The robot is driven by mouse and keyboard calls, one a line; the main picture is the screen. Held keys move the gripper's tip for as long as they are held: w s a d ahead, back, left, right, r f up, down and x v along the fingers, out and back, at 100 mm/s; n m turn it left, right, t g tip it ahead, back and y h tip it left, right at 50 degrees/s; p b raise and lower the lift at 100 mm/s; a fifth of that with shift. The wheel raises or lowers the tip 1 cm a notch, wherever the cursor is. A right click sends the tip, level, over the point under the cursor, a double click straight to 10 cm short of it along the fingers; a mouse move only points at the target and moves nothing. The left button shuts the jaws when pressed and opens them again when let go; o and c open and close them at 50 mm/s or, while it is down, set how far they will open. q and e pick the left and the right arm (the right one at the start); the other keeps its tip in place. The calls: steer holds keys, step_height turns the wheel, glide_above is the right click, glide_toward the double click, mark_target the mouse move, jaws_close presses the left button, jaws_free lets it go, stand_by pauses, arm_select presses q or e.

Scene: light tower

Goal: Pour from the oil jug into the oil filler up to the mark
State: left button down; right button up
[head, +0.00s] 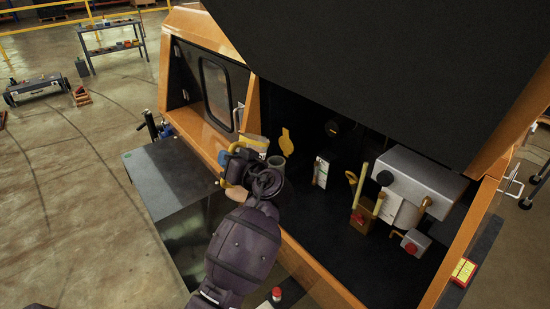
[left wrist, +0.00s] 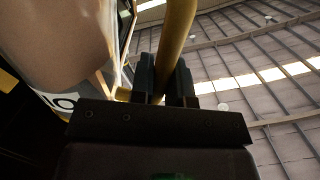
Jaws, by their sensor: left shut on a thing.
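My left gripper (head: 238,166) is at the front edge of the open machine bay. In the left wrist view its fingers (left wrist: 166,82) are shut on the yellow-brown handle (left wrist: 178,30) of the oil jug. The jug's pale body (left wrist: 68,35) fills the upper left there, with part of a white label. In the head view the jug (head: 256,143) shows only partly behind the gripper; its spout and contents are hidden. My right gripper is not in view.
A raised black hood (head: 400,60) overhangs the bay. A grey box (head: 412,180) and a brown block (head: 362,217) with yellow handles stand to the right inside.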

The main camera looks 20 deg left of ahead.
arm_select(q)
steer(key=shift+w+d+r+m+p, duration=0.1)
steer(key=shift+w+r+m+p, duration=0.25)
steer(key=shift+r, duration=0.25)
steer(key=shift+d+f, duration=0.1)
steer(key=shift+f, duration=0.2)
steer(key=shift+w+r, duration=0.15)
steer(key=shift+w, duration=0.1)
steer(key=shift+m, duration=0.25)
steer(key=shift+w+d+r+p, duration=0.1)
steer(key=shift+w+p, duration=0.2)
steer(key=shift+p, duration=0.1)
steer(key=shift+m, duration=0.3)
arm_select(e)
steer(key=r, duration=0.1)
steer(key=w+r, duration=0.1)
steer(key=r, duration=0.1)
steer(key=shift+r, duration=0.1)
arm_select(q)
steer(key=shift+w+g, duration=0.2)
steer(key=shift+g, duration=0.1)
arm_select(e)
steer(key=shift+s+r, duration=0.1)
arm_select(q)
steer(key=shift+p, duration=0.3)
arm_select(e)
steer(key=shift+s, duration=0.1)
